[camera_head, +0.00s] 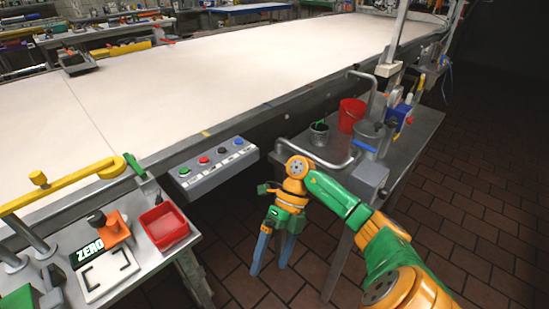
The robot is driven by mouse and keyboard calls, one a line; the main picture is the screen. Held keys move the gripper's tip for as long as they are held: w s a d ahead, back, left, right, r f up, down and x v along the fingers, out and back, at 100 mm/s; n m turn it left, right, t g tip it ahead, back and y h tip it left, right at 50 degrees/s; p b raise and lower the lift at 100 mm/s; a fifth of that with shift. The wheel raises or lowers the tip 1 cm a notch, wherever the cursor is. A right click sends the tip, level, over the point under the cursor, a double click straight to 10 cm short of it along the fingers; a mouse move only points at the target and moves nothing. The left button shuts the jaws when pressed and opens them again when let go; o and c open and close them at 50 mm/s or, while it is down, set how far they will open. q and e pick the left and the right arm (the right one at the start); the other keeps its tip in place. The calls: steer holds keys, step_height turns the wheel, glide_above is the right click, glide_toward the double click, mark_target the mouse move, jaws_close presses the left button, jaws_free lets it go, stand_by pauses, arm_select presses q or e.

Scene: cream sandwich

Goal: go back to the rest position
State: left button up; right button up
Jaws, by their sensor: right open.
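My right gripper (271,257) hangs at the lower middle of the head view, at the end of my orange and green right arm. Its two blue fingers point down and stand apart, with nothing between them. It is over the floor gap, left of the grey side table (330,209) and in front of the button box. My left gripper is not in view.
A button box (211,165) is fixed to the edge of the long cream table (230,80). A red bucket (351,115) and a grey cup (319,133) stand on the side table. A red tray (164,225) and a scale (104,272) sit at the lower left.

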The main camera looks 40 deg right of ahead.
steer(key=shift+s+d, duration=0.2)
steer(key=shift+f, duration=0.1)
steer(key=w+a+f+m+t+y, duration=0.3)
steer(key=w+a+m+t+y, duration=0.4)
steer(key=w+a+m+t, duration=0.2)
steer(key=d+f+m+t+h, duration=0.3)
steer(key=f+m+h, duration=0.2)
steer(key=f+m, duration=0.2)
steer(key=d+f+m+t+h, duration=0.3)
steer(key=f+m+h, duration=0.1)
steer(key=f+m, duration=0.3)
steer(key=s+d+f+m+g+h, duration=0.2)
steer(key=s+f+m+g+h, duration=0.35)
steer(key=s+f, duration=0.65)
steer(key=s+a+f+m+g, duration=0.2)
steer(key=s+f+g, duration=0.1)
steer(key=s, duration=0.6)
steer(key=s+a+f+m+g, duration=0.2)
steer(key=s+f+g, duration=0.1)
steer(key=s, duration=0.6)
